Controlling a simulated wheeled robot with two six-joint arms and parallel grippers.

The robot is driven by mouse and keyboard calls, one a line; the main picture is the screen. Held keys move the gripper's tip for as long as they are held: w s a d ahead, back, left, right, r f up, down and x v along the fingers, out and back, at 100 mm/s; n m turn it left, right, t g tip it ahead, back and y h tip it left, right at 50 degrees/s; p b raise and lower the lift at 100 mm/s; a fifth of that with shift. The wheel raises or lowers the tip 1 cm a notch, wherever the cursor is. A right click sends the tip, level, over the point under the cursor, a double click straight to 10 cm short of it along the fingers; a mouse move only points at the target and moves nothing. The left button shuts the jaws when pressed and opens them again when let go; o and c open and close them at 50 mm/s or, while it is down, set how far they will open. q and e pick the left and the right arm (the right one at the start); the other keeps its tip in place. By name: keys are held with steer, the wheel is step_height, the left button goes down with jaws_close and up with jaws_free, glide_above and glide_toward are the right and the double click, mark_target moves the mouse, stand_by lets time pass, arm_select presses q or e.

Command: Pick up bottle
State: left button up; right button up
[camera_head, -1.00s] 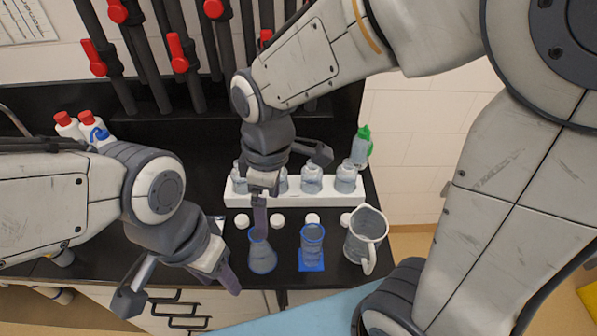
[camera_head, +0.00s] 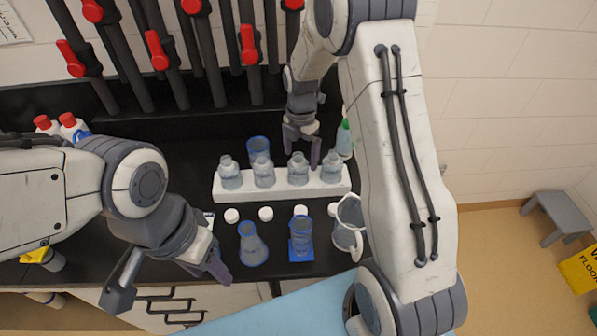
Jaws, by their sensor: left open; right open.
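Several clear bottles stand upright in a row in a white rack on the black bench: the leftmost bottle (camera_head: 230,172), the second bottle (camera_head: 264,171), the third bottle (camera_head: 298,169) and the rightmost bottle (camera_head: 331,166). My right gripper (camera_head: 302,157) is open, pointing down at the third bottle from the left. Its fingers overlap that bottle in the picture; I cannot tell whether they touch it. My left gripper (camera_head: 172,283) is open and empty over the bench's front edge, left of the flask. A green-capped bottle (camera_head: 344,138) stands behind the rack's right end, partly hidden by my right arm.
The white rack (camera_head: 283,193) has white caps (camera_head: 266,214) lying in front. A conical flask (camera_head: 252,245), a beaker on a blue pad (camera_head: 301,236) and a pitcher (camera_head: 347,240) stand near the front edge. Another beaker (camera_head: 258,148) is behind the rack. Red-handled pipes (camera_head: 157,50) line the back.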

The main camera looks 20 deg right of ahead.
mark_target(298, 168)
steer(key=shift+a+f+p, duration=0.15)
steer(key=shift+f+p, duration=0.25)
steer(key=shift+f, duration=0.2)
steer(key=f, duration=0.1)
steer(key=f+p, duration=0.1)
steer(key=f, duration=0.1)
steer(key=shift+s+a+f+p, duration=0.15)
steer(key=shift+a+f+p, duration=0.1)
steer(key=shift+f+p, duration=0.05)
steer(key=shift+f, duration=0.45)
steer(key=shift+c, duration=0.3)
steer(key=c, duration=1.2)
steer(key=shift+r, duration=0.1)
steer(key=shift+c, duration=0.2)
